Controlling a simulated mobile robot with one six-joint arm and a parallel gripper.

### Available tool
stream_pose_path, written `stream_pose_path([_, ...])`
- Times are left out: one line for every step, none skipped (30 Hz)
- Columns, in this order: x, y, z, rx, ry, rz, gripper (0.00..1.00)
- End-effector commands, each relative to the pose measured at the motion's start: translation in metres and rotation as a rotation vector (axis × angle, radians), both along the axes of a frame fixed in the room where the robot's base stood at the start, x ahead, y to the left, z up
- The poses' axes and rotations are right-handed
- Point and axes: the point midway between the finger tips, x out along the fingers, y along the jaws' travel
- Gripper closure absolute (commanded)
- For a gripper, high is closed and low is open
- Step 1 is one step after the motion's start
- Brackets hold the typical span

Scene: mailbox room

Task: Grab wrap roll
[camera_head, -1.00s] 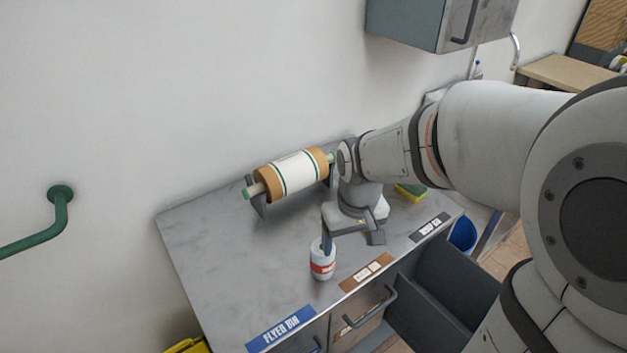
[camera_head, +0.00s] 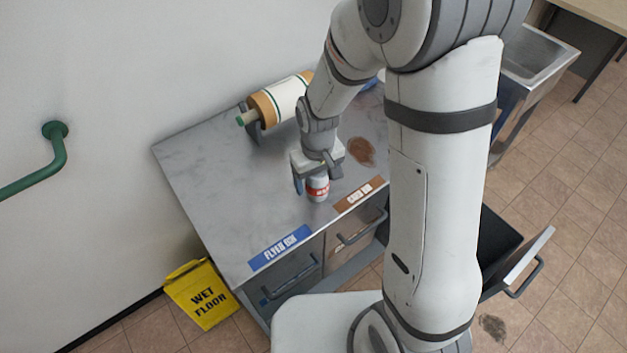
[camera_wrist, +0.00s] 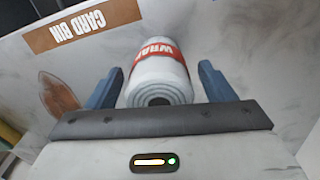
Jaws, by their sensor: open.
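The wrap roll (camera_head: 317,188) is a small white cylinder with a red band. It stands on the grey counter top, near the front edge by the brown bin label. In the wrist view the roll (camera_wrist: 158,78) shows the word WRAP on its band and a dark hole in its near end. My gripper (camera_head: 314,182) is at the roll, with its body just above and behind it. In the wrist view my gripper (camera_wrist: 162,86) is open, with one blue finger on each side of the roll. A gap shows at the right finger; the left finger is very close to the roll.
A large roll on a holder (camera_head: 282,100) stands at the back of the counter (camera_head: 215,170). A blue FLYER BIN label (camera_head: 279,246) and a brown CARD BIN label (camera_head: 358,194) lie along the front edge. A yellow wet floor sign (camera_head: 202,295) stands on the floor at left.

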Motion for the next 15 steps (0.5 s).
stream_pose_path([-0.0005, 0.0, -0.0052, 0.0, 0.001, 0.0, 0.24])
stream_pose_path([-0.0005, 0.0, -0.0074, 0.0, 0.001, 0.0, 0.24])
stream_pose_path([-0.0005, 0.0, -0.0095, 0.0, 0.001, 0.0, 0.24])
stream_pose_path([-0.0004, 0.0, -0.0104, 0.0, 0.001, 0.001, 0.24])
stream_pose_path([-0.0002, 0.0002, -0.0109, 0.0, 0.0, 0.001, 0.24])
stream_pose_path([0.0, 0.0003, -0.0112, 0.0, -0.001, 0.001, 0.24])
stream_pose_path([0.0, 0.0003, -0.0111, 0.0, -0.001, 0.001, 0.24])
stream_pose_path([0.0, 0.0003, -0.011, 0.001, -0.002, 0.001, 0.24])
stream_pose_path([0.0, 0.0004, -0.011, 0.001, -0.002, 0.001, 0.24])
stream_pose_path([0.0, 0.0004, -0.0109, 0.001, -0.002, 0.001, 0.24])
stream_pose_path([0.0, 0.0004, -0.0109, 0.001, -0.002, 0.001, 0.25])
stream_pose_path([0.0, 0.0004, -0.0109, 0.0, -0.001, 0.001, 0.28])
stream_pose_path([0.0, 0.0004, -0.0108, 0.0, -0.001, 0.001, 0.31])
stream_pose_path([0.0, 0.0005, -0.0108, 0.0, -0.001, 0.001, 0.33])
stream_pose_path([0.0, 0.0005, -0.0107, 0.0, -0.001, 0.001, 0.36])
